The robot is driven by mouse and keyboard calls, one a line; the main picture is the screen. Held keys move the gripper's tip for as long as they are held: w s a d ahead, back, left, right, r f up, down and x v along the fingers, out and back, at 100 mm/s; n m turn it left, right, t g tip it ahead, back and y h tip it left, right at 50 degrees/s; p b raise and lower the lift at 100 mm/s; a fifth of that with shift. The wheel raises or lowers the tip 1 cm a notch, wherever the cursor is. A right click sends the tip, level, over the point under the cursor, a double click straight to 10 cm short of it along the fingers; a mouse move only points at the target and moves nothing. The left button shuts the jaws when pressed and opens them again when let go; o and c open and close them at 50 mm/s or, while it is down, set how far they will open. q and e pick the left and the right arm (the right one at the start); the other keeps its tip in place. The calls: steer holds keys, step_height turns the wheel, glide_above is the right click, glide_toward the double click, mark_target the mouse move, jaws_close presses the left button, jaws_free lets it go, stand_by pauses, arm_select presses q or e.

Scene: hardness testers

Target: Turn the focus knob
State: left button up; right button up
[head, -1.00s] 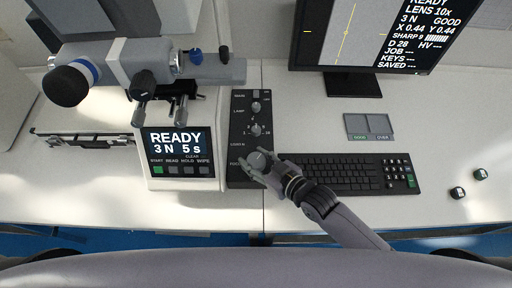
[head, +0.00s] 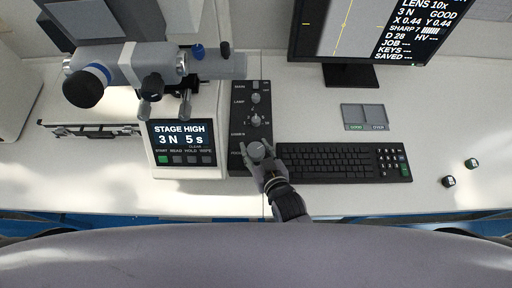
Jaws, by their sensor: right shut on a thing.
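The focus knob (head: 257,150) is a round grey knob at the near end of a dark control panel (head: 238,125). My right gripper (head: 259,156) reaches it from the near side and is shut on the knob. The tester's display (head: 181,134) reads "STAGE HIGH" and "3 N 5 s". The monitor (head: 365,30) at the back shows "SHARP 7" with a bar and a yellow line on a grey picture. My left gripper is not in view.
A black keyboard (head: 335,162) lies right of the panel, close to my right gripper. The tester's eyepiece and head (head: 120,70) overhang the left. Two small dark blocks (head: 448,181) lie at the right. A grey pad (head: 364,117) lies behind the keyboard.

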steer(key=o, duration=1.2)
steer(key=shift+w, duration=0.1)
steer(key=v, duration=1.2)
